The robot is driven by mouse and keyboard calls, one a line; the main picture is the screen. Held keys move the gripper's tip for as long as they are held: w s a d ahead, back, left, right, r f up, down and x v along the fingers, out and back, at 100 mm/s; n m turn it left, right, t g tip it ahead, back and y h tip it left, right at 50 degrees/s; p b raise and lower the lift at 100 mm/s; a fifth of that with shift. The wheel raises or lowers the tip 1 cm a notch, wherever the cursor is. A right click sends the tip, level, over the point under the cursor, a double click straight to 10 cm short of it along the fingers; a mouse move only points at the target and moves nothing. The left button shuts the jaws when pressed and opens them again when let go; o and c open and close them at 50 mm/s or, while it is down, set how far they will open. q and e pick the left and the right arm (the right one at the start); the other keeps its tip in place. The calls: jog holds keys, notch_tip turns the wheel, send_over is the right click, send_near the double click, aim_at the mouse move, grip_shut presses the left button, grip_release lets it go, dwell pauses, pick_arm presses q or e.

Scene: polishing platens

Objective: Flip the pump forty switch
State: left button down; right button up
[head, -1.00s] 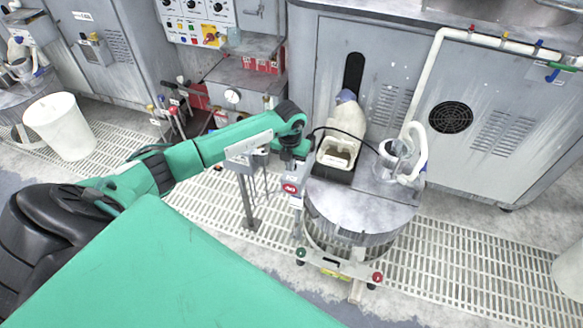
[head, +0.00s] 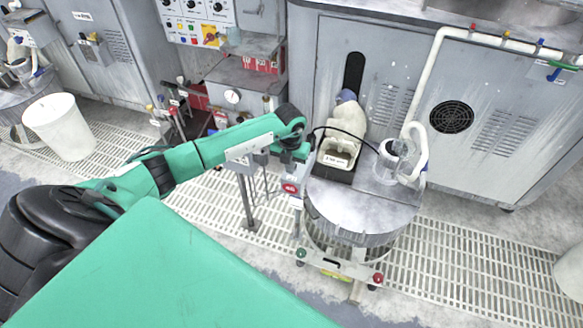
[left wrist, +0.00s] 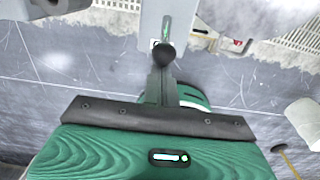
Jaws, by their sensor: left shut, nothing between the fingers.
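My left gripper (head: 299,176) is shut and empty, pointing down at the upright post at the left side of the round metal drum unit. In the left wrist view my shut fingers (left wrist: 163,82) reach toward a light grey panel (left wrist: 182,18). A dark round knob (left wrist: 164,55) shows at the fingertips, with a slot-like mark above it on the panel. It may be the switch, and I cannot tell whether the fingers touch it. A red round sign (head: 290,187) sits on the post just below my gripper. No label reading pump forty is legible. My right gripper is out of view.
The metal drum (head: 362,212) carries a white jug (head: 345,120) in a dark-rimmed holder and a clear pitcher (head: 396,157). Grey cabinets (head: 455,120) stand behind. A control panel (head: 198,22) is at the upper left.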

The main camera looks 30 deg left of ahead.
pick_arm(q)
notch_tip(320, 180, up, 7)
jog(key=p, duration=0.5)
dwell(0.5)
jog(key=shift+f, duration=0.1)
